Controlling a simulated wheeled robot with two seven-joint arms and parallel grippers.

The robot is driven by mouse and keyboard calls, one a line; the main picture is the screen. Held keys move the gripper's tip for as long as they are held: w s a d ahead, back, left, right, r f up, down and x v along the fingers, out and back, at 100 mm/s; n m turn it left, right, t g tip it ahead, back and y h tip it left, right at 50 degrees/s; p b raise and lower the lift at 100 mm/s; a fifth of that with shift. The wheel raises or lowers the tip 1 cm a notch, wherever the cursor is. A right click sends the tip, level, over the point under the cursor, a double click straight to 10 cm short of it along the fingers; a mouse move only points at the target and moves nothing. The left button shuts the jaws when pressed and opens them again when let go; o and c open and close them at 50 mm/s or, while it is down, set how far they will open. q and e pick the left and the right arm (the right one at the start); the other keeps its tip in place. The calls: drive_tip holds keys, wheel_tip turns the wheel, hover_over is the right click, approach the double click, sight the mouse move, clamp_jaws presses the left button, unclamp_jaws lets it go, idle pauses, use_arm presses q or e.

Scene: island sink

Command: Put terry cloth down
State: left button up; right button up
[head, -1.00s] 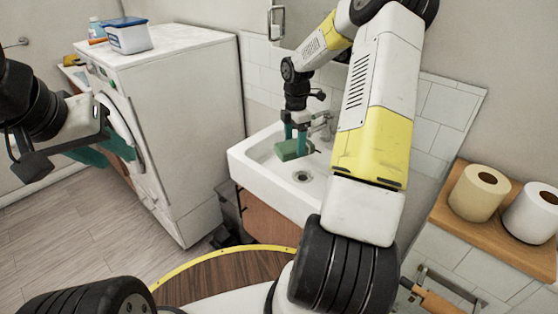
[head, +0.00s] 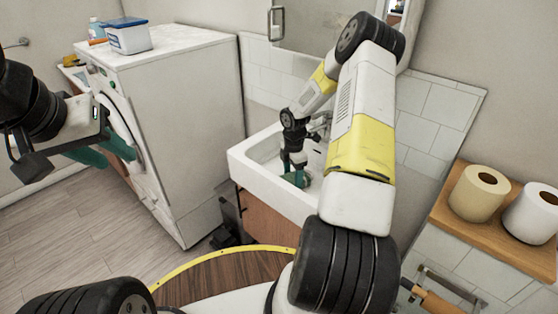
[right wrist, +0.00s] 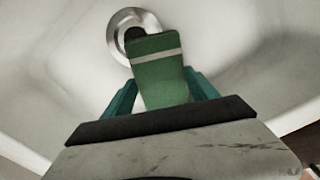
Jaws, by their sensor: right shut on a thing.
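The terry cloth (right wrist: 160,75) is a green folded piece with a pale stripe. My right gripper (right wrist: 160,95) is shut on it, with a teal finger on each side. In the head view my right gripper (head: 294,172) reaches down into the white sink (head: 242,158), and the cloth is mostly hidden there. In the right wrist view the cloth lies over part of the drain ring (right wrist: 125,22). I cannot tell whether it touches the basin. My left gripper (head: 105,150) is at the far left, in front of the washing machine; its teal fingers show, with the gap between them unclear.
The washing machine (head: 195,130) stands left of the sink and carries a blue-lidded tub (head: 128,38). A wooden shelf (head: 450,215) with two paper rolls (head: 478,192) is at the right. A faucet (head: 322,120) rises behind the basin. The floor at left is clear.

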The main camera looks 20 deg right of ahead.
drive_tip(key=o, duration=1.2)
wheel_tip(320, 180, up, 12)
wheel_tip(320, 180, up, 12)
drive_tip(key=m+t, duration=0.1)
drive_tip(key=m, duration=0.3)
hover_over(292, 177)
drive_tip(key=s+a, duration=0.4)
drive_tip(key=s, duration=0.1)
drive_tip(key=s+a+r+m+t, duration=0.1)
drive_tip(key=s+a+r+m, duration=0.2)
drive_tip(key=s+r+m, duration=0.2)
drive_tip(key=s+a+r+m+t+y, duration=0.1)
drive_tip(key=s+a+r+m, duration=0.3)
drive_tip(key=s, duration=0.5)
drive_tip(key=s+a+r+m+t+y, duration=0.1)
drive_tip(key=s+a+r+m+t, duration=0.2)
drive_tip(key=s+r+m, duration=0.3)
drive_tip(key=shift+s+a, duration=0.2)
drive_tip(key=shift+s, duration=0.75)
